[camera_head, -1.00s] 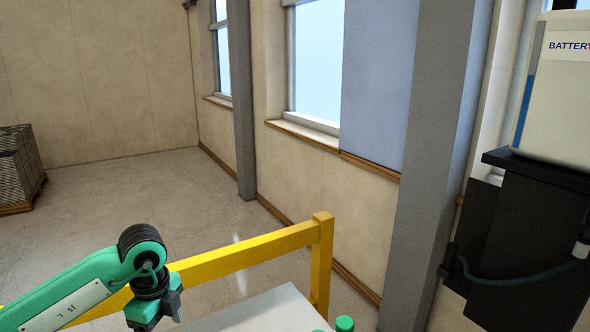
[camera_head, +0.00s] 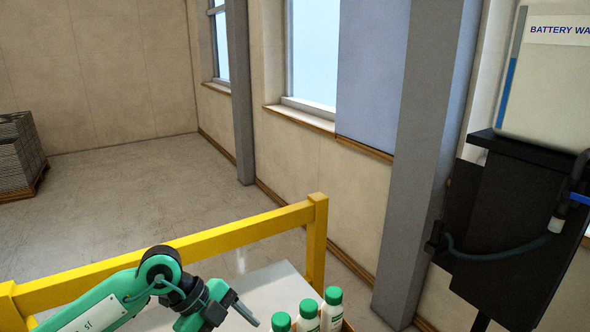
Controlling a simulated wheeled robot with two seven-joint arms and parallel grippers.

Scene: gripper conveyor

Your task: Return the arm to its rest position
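My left arm, green and black, comes in at the lower left. Its gripper (camera_head: 243,307) points down and to the right over a pale grey table top (camera_head: 262,285). One grey finger shows clearly; the gap between the fingers cannot be made out. I see nothing held in the visible part. Several white bottles with green caps, including one at the right (camera_head: 332,308), stand right of the gripper at the bottom edge, apart from it in the picture. My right arm and gripper are not in view.
A yellow rail (camera_head: 220,235) with a post (camera_head: 317,240) runs behind the table. A grey pillar (camera_head: 425,160) and a black stand (camera_head: 505,230) bearing a white battery-water tank (camera_head: 545,85) are at the right. Stacked grey sheets (camera_head: 18,160) sit far left. The floor between is clear.

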